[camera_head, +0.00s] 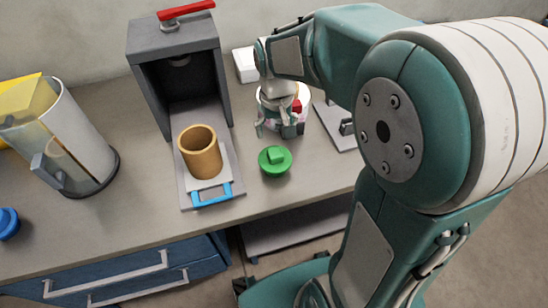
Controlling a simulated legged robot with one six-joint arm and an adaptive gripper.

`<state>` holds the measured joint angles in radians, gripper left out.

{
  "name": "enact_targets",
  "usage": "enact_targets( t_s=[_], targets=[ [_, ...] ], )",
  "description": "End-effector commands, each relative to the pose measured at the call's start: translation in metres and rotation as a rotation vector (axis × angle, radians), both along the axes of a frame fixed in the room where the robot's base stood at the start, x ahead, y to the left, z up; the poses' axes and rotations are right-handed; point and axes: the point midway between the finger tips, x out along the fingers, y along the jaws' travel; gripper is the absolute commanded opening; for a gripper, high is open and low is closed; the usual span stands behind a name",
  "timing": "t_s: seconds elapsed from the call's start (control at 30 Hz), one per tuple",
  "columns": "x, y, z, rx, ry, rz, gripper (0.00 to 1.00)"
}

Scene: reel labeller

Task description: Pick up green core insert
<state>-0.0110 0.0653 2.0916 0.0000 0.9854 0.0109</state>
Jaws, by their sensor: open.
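The green core insert (275,160) is a round green disc with a raised block-shaped grip on top. It lies on the worktop right of the labeller's tray, near the front edge. My gripper (280,130) hangs just behind and above it, fingers pointing down. The gripper is open and apart from the insert. The space between its fingers is partly hidden by the fingers themselves.
A dark grey press-like machine (172,50) with a red lever (187,10) holds a brown cylinder (200,152) on its tray with a blue handle (211,194). A clear-fronted canister (60,135) and blue knob (8,222) stand left. A white box (245,65) stands behind.

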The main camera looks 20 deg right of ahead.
Motion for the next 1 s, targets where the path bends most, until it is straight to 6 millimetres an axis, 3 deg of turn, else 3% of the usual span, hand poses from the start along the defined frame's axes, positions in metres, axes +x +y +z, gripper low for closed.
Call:
enact_targets(
  t_s=[0.13, 0.37, 0.63, 0.97, 1.0],
  targets=[
    [-0.001, 0.000, -0.027, 0.000, 0.006, 0.000, 0.94],
    [-0.001, 0.000, -0.047, 0.000, 0.002, 0.000, 0.94],
    [0.002, 0.002, -0.087, 0.000, 0.003, 0.000, 0.94],
    [0.003, 0.002, -0.095, 0.000, -0.001, 0.000, 0.94],
    [0.003, 0.002, -0.095, 0.000, -0.001, 0.000, 0.81]
  ],
)
